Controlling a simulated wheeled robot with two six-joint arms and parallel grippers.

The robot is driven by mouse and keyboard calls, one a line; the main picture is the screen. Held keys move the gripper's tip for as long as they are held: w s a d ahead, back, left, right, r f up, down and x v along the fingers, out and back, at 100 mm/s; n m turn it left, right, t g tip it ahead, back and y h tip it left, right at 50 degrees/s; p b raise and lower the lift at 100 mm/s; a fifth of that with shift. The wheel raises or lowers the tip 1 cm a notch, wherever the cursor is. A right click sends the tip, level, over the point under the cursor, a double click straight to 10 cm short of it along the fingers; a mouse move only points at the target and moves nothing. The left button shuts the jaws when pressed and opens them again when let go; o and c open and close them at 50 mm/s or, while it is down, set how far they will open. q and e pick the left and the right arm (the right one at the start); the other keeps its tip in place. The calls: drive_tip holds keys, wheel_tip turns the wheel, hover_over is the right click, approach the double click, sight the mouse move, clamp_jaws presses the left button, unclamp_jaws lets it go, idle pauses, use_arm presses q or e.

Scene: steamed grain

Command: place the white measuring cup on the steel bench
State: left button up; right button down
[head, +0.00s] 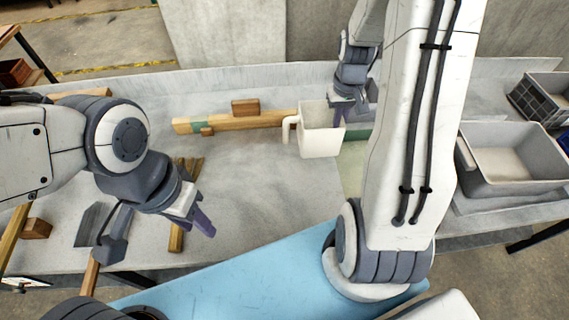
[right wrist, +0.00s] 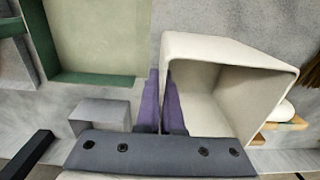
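The white measuring cup (head: 320,143) is near the middle of the head view, its handle on the left side and its opening up. It also fills the right part of the right wrist view (right wrist: 225,60). My right gripper (head: 343,108) is at the cup's right rim. In the right wrist view its purple fingers (right wrist: 161,105) are on either side of the cup wall. A gap below the cup is hard to judge. The grey steel bench (head: 255,185) lies beneath. My left gripper (head: 203,222) hangs over the bench at left, apart from the cup; its finger gap is unclear.
A wooden beam (head: 230,124) with small blocks lies behind and left of the cup. More wooden pieces (head: 187,165) lie near my left arm. A grey tub (head: 512,155) and a dark crate (head: 545,95) stand at right. The bench's middle front is bare.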

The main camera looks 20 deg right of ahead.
drive_tip(key=a+f, duration=0.3)
drive_tip(key=s+a+f, duration=0.1)
drive_tip(key=a+f, duration=0.7)
drive_tip(key=shift+s+a, duration=0.15)
drive_tip(key=shift+a, duration=0.05)
drive_tip(key=shift+f, duration=0.15)
drive_tip(key=c, duration=1.1)
unclamp_jaws()
drive_tip(key=shift+o, duration=0.2)
drive_tip(key=shift+r, duration=0.2)
